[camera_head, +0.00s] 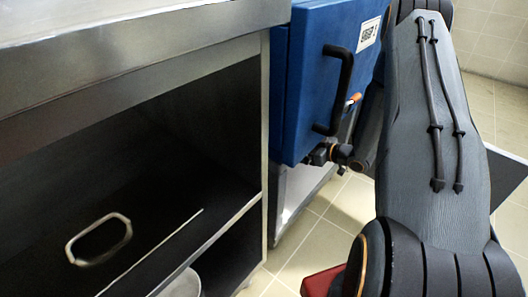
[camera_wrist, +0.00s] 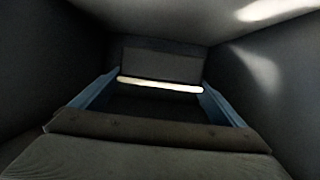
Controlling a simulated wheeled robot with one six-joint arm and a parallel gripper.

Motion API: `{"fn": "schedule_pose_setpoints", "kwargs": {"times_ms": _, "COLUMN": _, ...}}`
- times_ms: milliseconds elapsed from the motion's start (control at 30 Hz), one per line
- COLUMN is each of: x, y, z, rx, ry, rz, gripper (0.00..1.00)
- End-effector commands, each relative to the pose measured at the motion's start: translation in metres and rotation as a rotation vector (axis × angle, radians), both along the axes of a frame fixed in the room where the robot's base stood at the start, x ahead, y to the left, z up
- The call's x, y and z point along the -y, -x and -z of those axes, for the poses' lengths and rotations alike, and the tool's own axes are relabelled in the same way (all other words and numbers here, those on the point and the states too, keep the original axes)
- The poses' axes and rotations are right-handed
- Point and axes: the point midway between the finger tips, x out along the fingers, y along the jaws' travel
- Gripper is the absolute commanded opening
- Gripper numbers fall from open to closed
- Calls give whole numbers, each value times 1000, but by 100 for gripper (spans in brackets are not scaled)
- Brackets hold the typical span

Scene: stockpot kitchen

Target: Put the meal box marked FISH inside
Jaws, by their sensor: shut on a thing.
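A blue cabinet door (camera_head: 310,50) with a black bar handle (camera_head: 336,92) stands right of the counter in the head view. It bears a small white label (camera_head: 368,34) that I cannot read surely. My arm comes in from the right, and its end is hidden near this door. In the wrist view, my gripper (camera_wrist: 160,92) has two blue-grey fingers spread apart. A dark thing (camera_wrist: 160,105) with a pale strip lies between them, and the gripper is shut on it. I cannot tell whether it is a meal box. No FISH mark is legible.
Dark grey walls (camera_wrist: 45,50) close in on both sides in the wrist view. A steel counter (camera_head: 120,55) with a dark open shelf fills the left of the head view. A metal loop handle (camera_head: 70,250) shows there. Tiled floor (camera_head: 325,205) lies beyond.

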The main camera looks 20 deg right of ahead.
Motion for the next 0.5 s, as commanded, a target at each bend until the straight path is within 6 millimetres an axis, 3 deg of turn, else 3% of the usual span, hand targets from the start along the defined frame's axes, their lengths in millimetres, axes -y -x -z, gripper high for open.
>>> {"fn": "schedule_pose_setpoints", "kwargs": {"times_ms": 500, "x": 6, "y": 1, "z": 57, "rx": 1, "ry": -1, "rz": 9, "gripper": 59}}
